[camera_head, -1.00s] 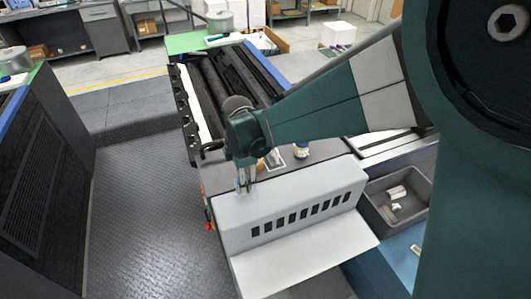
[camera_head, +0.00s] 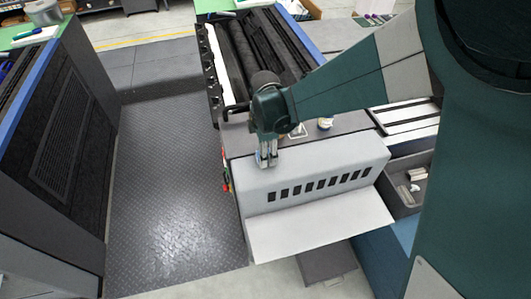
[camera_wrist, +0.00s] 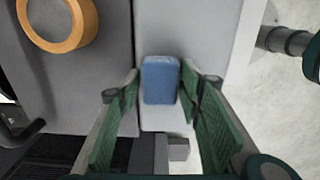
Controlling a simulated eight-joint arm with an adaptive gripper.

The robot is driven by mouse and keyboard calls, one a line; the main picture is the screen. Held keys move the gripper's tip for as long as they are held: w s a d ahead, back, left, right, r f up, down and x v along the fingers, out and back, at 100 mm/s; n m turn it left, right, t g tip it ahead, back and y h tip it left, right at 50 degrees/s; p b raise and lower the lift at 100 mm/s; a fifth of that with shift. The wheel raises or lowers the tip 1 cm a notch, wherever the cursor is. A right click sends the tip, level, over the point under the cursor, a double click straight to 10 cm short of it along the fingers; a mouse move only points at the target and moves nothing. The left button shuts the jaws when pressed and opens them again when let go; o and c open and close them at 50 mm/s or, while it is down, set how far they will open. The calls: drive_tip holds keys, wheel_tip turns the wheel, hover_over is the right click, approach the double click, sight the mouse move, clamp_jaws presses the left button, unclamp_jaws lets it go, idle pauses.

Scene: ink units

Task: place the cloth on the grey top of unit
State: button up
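The cloth is a small blue folded block (camera_wrist: 160,82) between my green fingertips in the wrist view, with both pads against or very near its sides. In the head view my gripper (camera_head: 267,158) points down at the left end of the unit's light grey housing (camera_head: 330,160), and only a pale bluish bit shows between the fingers. Whether the cloth touches the surface below is hard to tell. The unit's darker grey top (camera_head: 350,122) lies just behind the housing.
An orange tape ring (camera_wrist: 58,22) lies on the grey surface in the wrist view. A small white-and-yellow item (camera_head: 325,124) stands on the darker top. A grey bin (camera_head: 407,190) with small items is at right. Black rollers (camera_head: 255,55) lie behind. Open floor (camera_head: 170,180) is at left.

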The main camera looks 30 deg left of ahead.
drive_tip(key=shift+o, duration=0.8)
drive_tip(key=shift+r, duration=0.1)
drive_tip(key=shift+r, duration=0.15)
wheel_tip(320, 180, up, 12)
idle(0.8)
drive_tip(key=shift+d, duration=0.1)
